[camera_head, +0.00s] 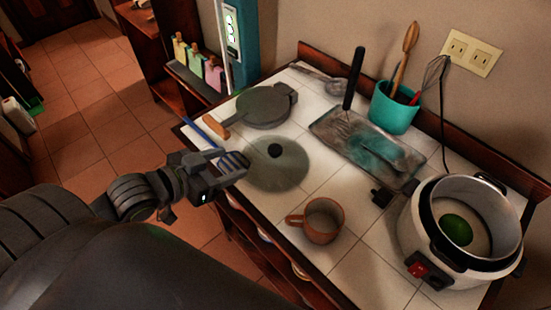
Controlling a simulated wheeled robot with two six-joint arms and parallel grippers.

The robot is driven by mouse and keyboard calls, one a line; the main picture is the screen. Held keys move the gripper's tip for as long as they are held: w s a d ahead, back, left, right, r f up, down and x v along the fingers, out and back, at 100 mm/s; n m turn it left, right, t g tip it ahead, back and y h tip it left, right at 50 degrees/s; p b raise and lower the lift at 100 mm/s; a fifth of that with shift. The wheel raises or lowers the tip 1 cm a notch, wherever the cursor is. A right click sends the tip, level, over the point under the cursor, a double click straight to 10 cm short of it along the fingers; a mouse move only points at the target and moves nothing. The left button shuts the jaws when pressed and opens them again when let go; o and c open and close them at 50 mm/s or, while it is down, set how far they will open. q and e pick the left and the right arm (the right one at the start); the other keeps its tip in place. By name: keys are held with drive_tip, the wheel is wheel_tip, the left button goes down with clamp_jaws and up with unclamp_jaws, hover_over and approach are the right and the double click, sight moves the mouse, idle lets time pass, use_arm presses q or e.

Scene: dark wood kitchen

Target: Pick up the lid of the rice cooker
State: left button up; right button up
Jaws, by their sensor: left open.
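The lid (283,172) is a round, see-through disc with a black knob (274,150). It lies flat on the white tiled counter, near the counter's left edge. My right gripper is not in view.
A brown mug (322,220) stands in front of the lid. A dark round pan or press with a wooden handle (265,106) lies behind it. A tray (343,139) holds a teal item. A teal utensil pot (395,107) stands by the wall. A blue stick (204,132) lies near the left edge.

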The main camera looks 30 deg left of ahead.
sight(275, 149)
use_arm(q)
drive_tip(key=x, duration=1.1)
drive_tip(key=shift+w+f+b, duration=0.1)
drive_tip(key=shift+w+b, duration=0.1)
drive_tip(key=shift+b, duration=0.2)
drive_tip(key=shift+d+p+x, duration=0.2)
drive_tip(key=shift+p+x, duration=0.05)
drive_tip(key=shift+x, duration=0.85)
drive_tip(key=shift+d+p+x, duration=0.2)
drive_tip(key=shift+x, duration=0.95)
drive_tip(key=shift+w+d+f, duration=0.15)
drive_tip(key=shift+w+f, duration=0.15)
drive_tip(key=shift+w, duration=0.1)
drive_tip(key=shift+c, duration=0.2)
drive_tip(key=c, duration=1.2)
clamp_jaws()
drive_tip(key=shift+r, duration=0.15)
